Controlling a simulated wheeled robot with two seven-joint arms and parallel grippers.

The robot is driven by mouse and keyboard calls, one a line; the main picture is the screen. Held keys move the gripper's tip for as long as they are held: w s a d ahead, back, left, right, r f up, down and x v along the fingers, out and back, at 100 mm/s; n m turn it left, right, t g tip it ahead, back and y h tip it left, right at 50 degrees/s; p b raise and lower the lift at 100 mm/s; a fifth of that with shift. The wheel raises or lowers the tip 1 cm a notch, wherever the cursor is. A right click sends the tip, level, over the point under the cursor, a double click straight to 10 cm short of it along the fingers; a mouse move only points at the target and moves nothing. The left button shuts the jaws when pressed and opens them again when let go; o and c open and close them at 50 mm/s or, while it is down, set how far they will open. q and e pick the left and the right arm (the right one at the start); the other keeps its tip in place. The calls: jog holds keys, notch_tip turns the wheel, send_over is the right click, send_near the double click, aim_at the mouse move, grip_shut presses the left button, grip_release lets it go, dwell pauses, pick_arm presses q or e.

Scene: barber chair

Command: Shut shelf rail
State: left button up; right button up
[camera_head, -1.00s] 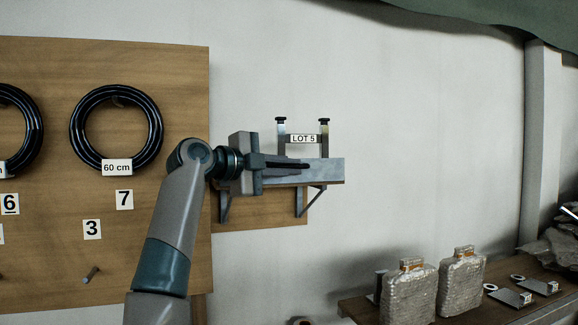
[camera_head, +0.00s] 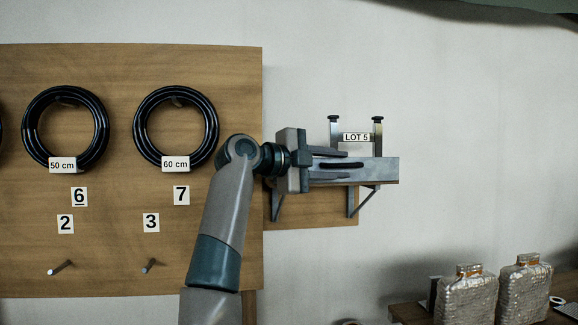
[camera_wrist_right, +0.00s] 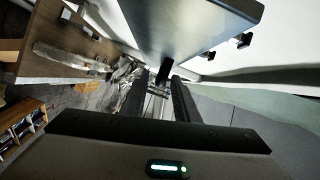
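A grey metal shelf (camera_head: 385,171) sticks out from the wall on brackets. Two upright posts with black knobs rise behind it, with a "LOT 5" label (camera_head: 356,137) between them. I cannot tell for sure which part is the rail. My right gripper (camera_head: 350,159) reaches in from the left, in front of the shelf, with its fingers apart and nothing visibly held. The right wrist view shows the two dark fingers (camera_wrist_right: 160,98) with a gap between them and a large grey panel (camera_wrist_right: 190,28), likely the shelf, close above. Contact cannot be told. My left gripper is out of view.
A wooden board (camera_head: 110,225) with black hose coils (camera_head: 176,130), number tags and pegs is at the left. A bench at lower right carries wrapped silvery packages (camera_head: 468,297). The wall right of the shelf is bare.

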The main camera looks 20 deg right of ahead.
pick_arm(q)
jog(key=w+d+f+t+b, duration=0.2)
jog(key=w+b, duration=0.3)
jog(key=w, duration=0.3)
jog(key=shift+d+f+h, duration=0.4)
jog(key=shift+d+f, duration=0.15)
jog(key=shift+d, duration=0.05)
pick_arm(e)
jog(key=s+a+r, duration=0.1)
jog(key=s+a, duration=0.1)
jog(key=a, duration=1.3)
jog(key=shift+s+a+r, duration=0.15)
jog(key=shift+a, duration=0.15)
